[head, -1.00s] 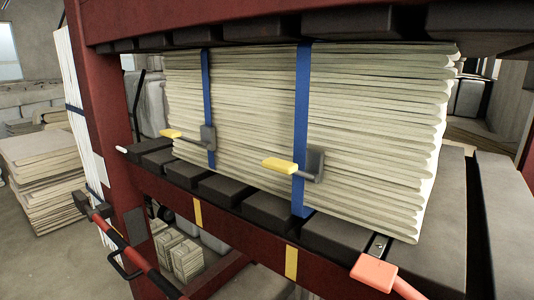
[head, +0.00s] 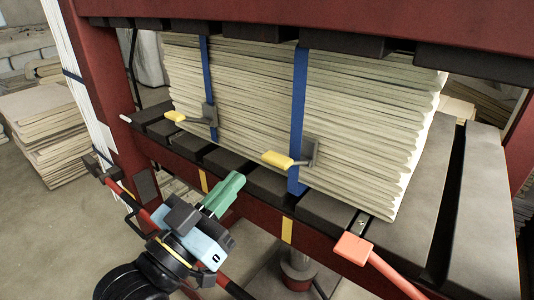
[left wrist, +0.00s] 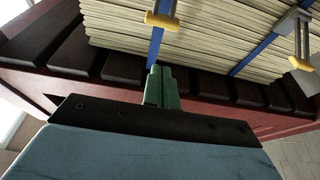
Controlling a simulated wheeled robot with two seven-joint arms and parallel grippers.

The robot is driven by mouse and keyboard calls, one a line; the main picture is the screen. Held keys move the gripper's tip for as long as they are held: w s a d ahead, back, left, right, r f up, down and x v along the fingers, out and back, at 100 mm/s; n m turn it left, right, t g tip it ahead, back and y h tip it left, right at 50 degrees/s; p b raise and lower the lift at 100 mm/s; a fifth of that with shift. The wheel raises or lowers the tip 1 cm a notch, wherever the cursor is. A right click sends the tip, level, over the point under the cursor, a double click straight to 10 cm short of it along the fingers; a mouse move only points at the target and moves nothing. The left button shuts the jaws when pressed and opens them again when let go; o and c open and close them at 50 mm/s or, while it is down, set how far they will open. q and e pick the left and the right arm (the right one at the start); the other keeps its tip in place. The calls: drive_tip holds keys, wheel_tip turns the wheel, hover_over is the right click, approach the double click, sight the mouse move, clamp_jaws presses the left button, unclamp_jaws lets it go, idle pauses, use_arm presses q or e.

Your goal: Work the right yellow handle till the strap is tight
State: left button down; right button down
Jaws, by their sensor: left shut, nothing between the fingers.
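The right yellow handle (head: 277,159) sticks out to the left from a grey buckle (head: 310,152) on the right blue strap (head: 298,100). The strap runs down the front of a stack of folded cream cloth (head: 380,120). The left yellow handle (head: 175,116) sits on the left blue strap (head: 204,70). My left gripper (head: 232,186), with green fingers, is shut and empty, below and left of the right handle, apart from it. In the left wrist view its fingers (left wrist: 161,86) point toward the stack, with a yellow handle (left wrist: 162,20) above them. My right gripper is out of view.
Dark slats (head: 330,215) carry the stack inside a dark red frame (head: 200,172). An orange-red lever (head: 355,248) juts out at the front right. A red bar passes behind my left gripper. More cloth piles (head: 45,140) stand on the floor at left.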

use_arm(q)
drive_tip(key=shift+s+r, duration=0.25)
drive_tip(key=shift+r, duration=0.3)
drive_tip(key=shift+d, duration=0.1)
wheel_tip(320, 180, up, 4)
drive_tip(key=p, duration=0.4)
hover_over(267, 161)
drive_tip(key=s, duration=0.1)
drive_tip(key=f, duration=0.3)
drive_tip(key=shift+s+d+f, duration=0.1)
drive_tip(key=shift+s+f, duration=0.25)
drive_tip(key=shift+f, duration=0.55)
